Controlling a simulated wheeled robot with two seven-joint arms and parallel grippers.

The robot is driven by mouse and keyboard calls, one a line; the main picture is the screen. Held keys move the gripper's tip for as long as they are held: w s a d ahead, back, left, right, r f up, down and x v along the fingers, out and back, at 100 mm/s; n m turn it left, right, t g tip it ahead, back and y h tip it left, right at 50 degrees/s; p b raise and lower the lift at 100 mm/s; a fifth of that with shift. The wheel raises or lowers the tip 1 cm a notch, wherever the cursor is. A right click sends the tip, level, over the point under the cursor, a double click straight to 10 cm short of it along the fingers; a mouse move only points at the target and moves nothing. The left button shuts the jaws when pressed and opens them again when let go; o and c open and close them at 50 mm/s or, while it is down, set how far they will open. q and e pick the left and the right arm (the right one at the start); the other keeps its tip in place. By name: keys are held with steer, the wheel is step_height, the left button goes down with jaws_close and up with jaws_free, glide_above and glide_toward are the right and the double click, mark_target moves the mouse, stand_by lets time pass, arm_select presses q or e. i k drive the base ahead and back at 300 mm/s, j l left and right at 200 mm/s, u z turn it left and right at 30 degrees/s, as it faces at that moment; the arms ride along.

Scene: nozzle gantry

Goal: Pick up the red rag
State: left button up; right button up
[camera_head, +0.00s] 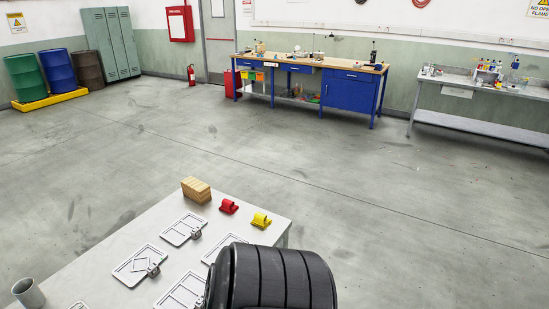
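The red rag (229,206) is a small rolled or folded bundle on the light grey table, near its far right edge. It lies between a stack of tan wooden pieces (196,190) on its left and a similar yellow rag (261,219) on its right. It touches neither of them. Neither of my grippers is in view, and nothing holds the red rag.
The table (110,238) bears several flat pale frames with small metal fittings, such as one (184,229) near the red rag. A grey cup (28,293) is at the near left. The table's near right part is hidden. Open floor (330,180) surrounds it.

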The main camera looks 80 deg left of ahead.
mark_target(228, 206)
steer(key=u, duration=3.1)
